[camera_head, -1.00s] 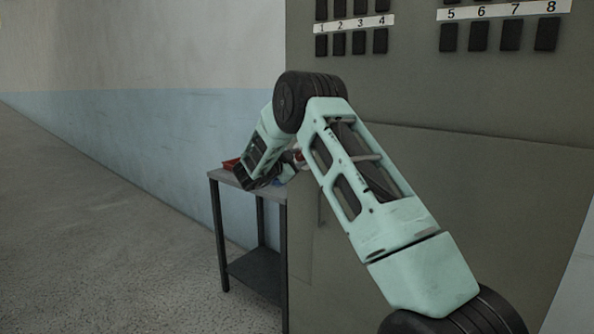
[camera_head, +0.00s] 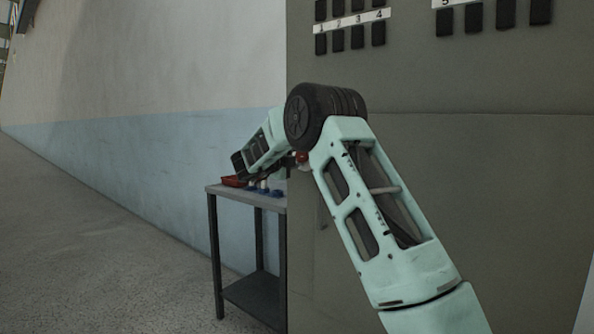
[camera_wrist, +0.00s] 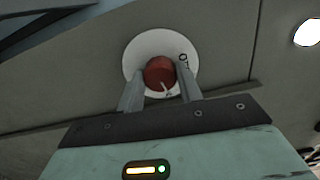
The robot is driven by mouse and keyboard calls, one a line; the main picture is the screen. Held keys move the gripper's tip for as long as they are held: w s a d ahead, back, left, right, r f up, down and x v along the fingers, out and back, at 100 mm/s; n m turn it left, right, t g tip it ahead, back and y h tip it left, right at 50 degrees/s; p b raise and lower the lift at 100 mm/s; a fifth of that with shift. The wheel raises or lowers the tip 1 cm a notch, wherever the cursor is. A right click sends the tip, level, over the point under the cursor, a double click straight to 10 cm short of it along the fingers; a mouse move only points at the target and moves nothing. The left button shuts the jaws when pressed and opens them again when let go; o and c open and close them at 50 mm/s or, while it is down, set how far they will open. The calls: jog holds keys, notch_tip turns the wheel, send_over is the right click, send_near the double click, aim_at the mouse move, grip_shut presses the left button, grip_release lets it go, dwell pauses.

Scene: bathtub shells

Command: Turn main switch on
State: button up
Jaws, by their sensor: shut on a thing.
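The main switch is a red round knob (camera_wrist: 160,70) on a white round plate (camera_wrist: 136,50), on a grey panel face in the wrist view. A "0" mark shows at the plate's upper right. The knob's white pointer line points down and slightly right. My gripper (camera_wrist: 161,82) has one finger on each side of the knob and is shut on it. In the head view my arm hides the gripper. A small red patch shows beside the arm there; I cannot tell if it is the knob.
A tall grey cabinet (camera_head: 440,150) with numbered black switches (camera_head: 357,37) fills the right. A small table (camera_head: 220,189) stands at its left, holding a red tray (camera_head: 233,181) and small blue and white items. The floor (camera_head: 90,240) at left is clear.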

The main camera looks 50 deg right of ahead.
jog(key=shift+f+m+b, duration=0.15)
jog(key=shift+m+b, duration=0.65)
jog(key=shift+b, duration=0.05)
jog(key=o, duration=1)
jog(key=a, duration=0.5)
jog(key=s+a, duration=0.1)
jog(key=a, duration=0.5)
jog(key=a+p, duration=0.1)
jog(key=a, duration=0.5)
jog(key=shift+s+a, duration=0.2)
jog(key=shift+a, duration=0.05)
